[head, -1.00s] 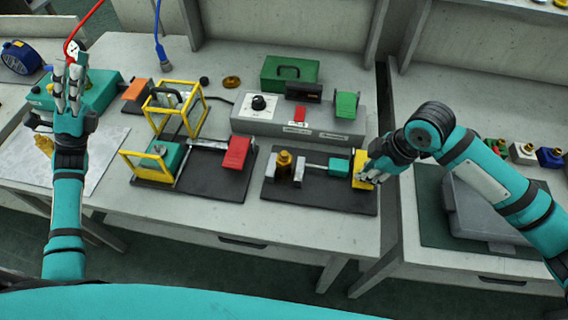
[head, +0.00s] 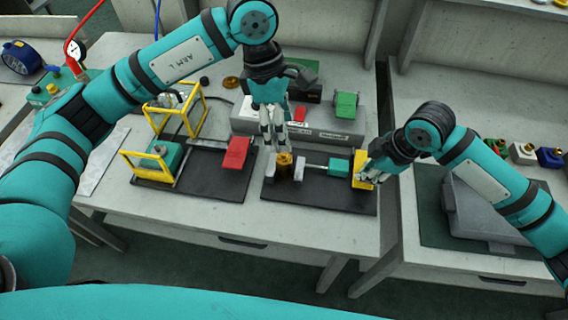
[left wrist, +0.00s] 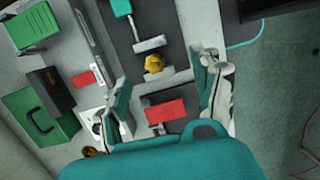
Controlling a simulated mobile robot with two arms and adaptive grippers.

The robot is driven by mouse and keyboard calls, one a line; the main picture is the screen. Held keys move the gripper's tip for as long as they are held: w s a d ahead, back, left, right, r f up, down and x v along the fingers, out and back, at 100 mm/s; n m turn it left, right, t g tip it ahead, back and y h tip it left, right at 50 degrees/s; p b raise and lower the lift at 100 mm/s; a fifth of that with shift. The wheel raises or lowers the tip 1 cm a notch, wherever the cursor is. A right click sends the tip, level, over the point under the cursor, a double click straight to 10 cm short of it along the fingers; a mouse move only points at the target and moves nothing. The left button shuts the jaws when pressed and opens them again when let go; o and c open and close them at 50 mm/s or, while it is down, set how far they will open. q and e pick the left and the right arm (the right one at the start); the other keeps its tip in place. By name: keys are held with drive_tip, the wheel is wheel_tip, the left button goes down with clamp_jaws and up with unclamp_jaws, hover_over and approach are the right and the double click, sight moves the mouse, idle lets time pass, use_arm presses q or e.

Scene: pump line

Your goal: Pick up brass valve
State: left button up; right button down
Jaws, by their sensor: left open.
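The brass valve (head: 284,168) stands upright between two grey jaws of a clamp fixture on a black plate (head: 322,202). It also shows in the left wrist view (left wrist: 154,63), past the fingertips. My left gripper (head: 274,145) is open, with its fingers pointing down just above and behind the valve. In the left wrist view its fingers (left wrist: 165,88) are spread wide with nothing between them. My right gripper (head: 368,175) is at the yellow end piece (head: 361,162) of the fixture. Its fingers overlap the piece, and their closure is unclear.
A red block (head: 235,152) and a yellow-framed fixture (head: 150,168) stand to the left on another black plate. Behind are a grey control box (head: 345,128) and a green block (head: 346,104). A grey case (head: 470,212) lies on the right bench. The table's front strip is clear.

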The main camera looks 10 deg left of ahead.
sight(283, 153)
use_arm(q)
drive_tip(key=shift+t+y, duration=0.3)
drive_tip(key=shift+y, duration=0.2)
drive_tip(key=f, duration=0.8)
drive_tip(key=w+f, duration=0.1)
drive_tip(key=f, duration=0.3)
drive_tip(key=shift+d+f, duration=0.1)
drive_tip(key=shift+f, duration=0.05)
clamp_jaws()
